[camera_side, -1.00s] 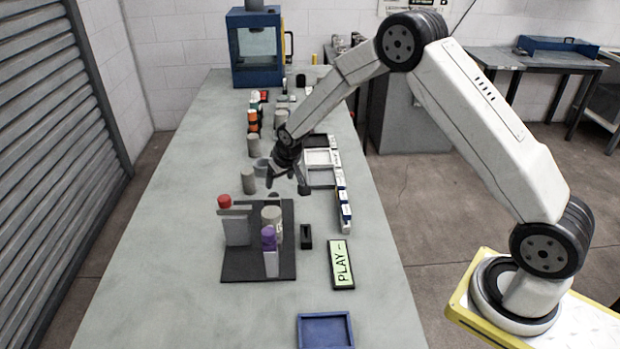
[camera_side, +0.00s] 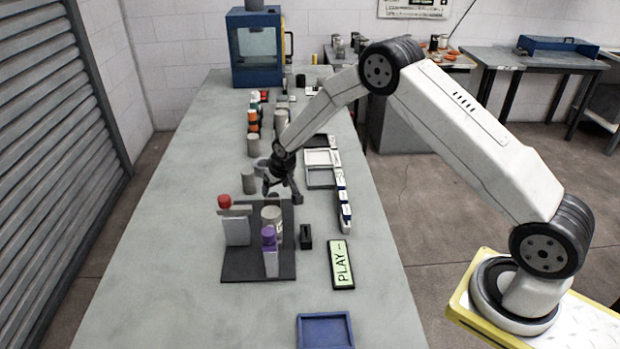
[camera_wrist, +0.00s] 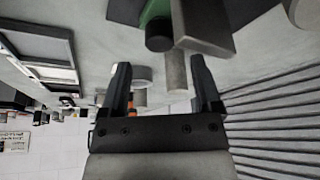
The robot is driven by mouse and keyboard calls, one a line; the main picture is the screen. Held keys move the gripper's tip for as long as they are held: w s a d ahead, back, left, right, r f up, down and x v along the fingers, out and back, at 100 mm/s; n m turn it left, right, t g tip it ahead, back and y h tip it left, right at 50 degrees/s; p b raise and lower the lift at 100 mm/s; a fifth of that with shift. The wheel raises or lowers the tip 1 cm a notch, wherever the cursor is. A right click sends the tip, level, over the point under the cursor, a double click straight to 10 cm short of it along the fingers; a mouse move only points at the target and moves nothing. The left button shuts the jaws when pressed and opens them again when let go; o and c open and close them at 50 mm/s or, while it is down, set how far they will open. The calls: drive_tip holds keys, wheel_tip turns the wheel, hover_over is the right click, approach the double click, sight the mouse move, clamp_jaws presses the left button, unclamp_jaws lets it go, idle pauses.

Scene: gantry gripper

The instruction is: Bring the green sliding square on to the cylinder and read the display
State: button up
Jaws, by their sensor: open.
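A dark base plate (camera_side: 235,267) lies on the bench in the side view. On it stand a red-capped pale block (camera_side: 237,231), a purple-capped pale block (camera_side: 271,262) and a beige cylinder (camera_side: 272,222). My gripper (camera_side: 283,193) is open and empty, over the far edge of the plate. In the wrist view my gripper (camera_wrist: 160,72) has its jaws spread. A green part (camera_wrist: 153,12) shows partly at the top there, behind a dark round knob; I cannot tell whether it is the sliding square.
A small black block (camera_side: 306,237) sits right of the plate. Grey cylinders (camera_side: 248,181) stand beyond it, left of my gripper. Trays (camera_side: 320,178) and small boxes line the bench's right side. A blue tray (camera_side: 325,331) is nearest. The bench's left side is clear.

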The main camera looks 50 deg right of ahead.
sight(274, 195)
drive_tip(key=shift+x, duration=2.05)
drive_tip(key=shift+s, duration=0.1)
clamp_jaws()
